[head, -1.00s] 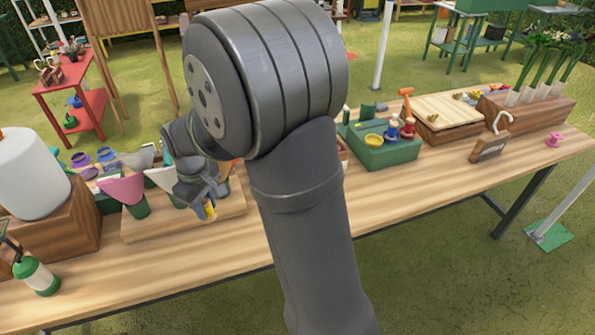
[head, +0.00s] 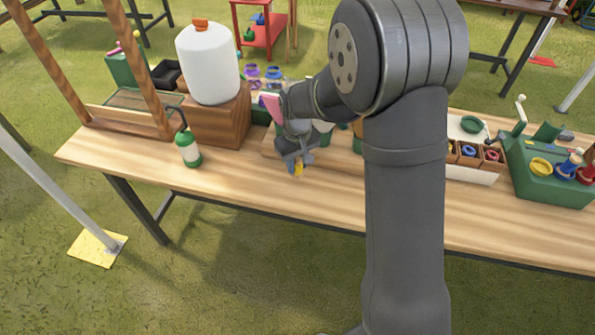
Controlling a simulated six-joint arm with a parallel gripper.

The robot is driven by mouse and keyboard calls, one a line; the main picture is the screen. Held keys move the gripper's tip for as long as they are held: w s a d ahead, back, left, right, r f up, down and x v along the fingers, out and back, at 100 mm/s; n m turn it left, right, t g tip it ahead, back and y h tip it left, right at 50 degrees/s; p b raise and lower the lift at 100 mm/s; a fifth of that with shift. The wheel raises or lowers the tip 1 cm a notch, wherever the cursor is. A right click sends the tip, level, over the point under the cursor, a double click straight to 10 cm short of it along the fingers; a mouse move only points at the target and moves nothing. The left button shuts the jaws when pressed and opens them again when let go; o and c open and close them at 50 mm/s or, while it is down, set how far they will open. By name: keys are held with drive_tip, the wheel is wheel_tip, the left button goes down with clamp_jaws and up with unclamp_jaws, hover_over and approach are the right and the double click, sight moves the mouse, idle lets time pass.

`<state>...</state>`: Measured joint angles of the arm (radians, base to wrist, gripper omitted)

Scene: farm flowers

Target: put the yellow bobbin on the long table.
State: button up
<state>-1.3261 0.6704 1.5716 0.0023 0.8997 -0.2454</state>
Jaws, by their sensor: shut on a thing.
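The yellow bobbin (head: 299,169) shows at the tips of my gripper (head: 297,163), which is shut on it. The bobbin is small and partly hidden by the fingers. It is over the front part of the long table (head: 230,205), near the wooden board; I cannot tell how high above the surface it is. The long table has a light wood top, and bare wood lies in front of and to the left of the gripper.
To the right are a green stand (head: 548,178) with spools and a wooden tray with compartments. My arm hides the table's middle.

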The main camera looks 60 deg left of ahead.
sight(297, 171)
drive_tip(key=shift+f, duration=1.95)
drive_tip(key=shift+f, duration=0.15)
drive_tip(key=o, duration=1)
drive_tip(key=shift+c, duration=0.2)
wheel_tip(297, 171, up, 12)
drive_tip(key=shift+r, duration=0.15)
wheel_tip(297, 171, down, 12)
drive_tip(key=shift+r, duration=1.7)
